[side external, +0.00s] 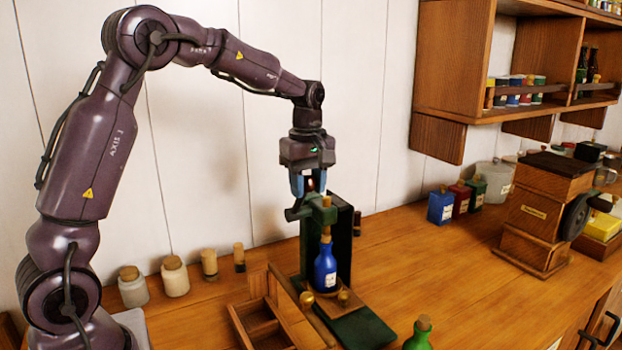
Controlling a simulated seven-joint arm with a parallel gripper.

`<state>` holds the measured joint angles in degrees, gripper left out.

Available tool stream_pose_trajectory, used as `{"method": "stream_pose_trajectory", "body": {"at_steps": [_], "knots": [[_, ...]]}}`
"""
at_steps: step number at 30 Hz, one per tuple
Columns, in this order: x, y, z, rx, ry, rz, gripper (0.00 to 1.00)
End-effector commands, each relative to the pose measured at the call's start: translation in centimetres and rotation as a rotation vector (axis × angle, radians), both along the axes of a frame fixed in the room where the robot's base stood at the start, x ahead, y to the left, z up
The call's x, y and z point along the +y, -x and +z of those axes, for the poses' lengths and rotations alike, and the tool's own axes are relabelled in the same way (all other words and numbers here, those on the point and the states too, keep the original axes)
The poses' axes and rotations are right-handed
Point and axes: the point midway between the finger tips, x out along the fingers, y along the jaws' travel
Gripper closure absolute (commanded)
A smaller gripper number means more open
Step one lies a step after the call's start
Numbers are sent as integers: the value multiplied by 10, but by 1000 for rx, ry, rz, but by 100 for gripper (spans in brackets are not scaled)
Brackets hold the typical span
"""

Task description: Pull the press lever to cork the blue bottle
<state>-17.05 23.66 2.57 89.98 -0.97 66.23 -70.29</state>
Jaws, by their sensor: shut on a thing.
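The blue bottle (325,268) stands upright on the base of the dark green press (343,240). A cork (326,234) shows at its neck, under the press head; how deep it sits is too small to tell. My gripper (308,190) points down at the top of the press, above and slightly left of the bottle. Its blue fingers are shut on a small dark part there, which looks like the press lever; the fingers hide most of it.
A wooden divided tray (262,325) lies left of the press, and a green bottle (418,335) stands in front. Corked jars (175,276) line the wall at left. A wooden grinder (540,212) stands at right. The counter between press and grinder is clear.

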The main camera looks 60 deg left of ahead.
Motion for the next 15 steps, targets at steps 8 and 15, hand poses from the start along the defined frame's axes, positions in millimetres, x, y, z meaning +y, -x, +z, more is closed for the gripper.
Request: {"method": "stream_pose_trajectory", "body": {"at_steps": [8, 15], "knots": [[-16, 0, -14, 4, 6, -4, 83], [-21, 0, -18, 4, 7, -2, 83]]}}
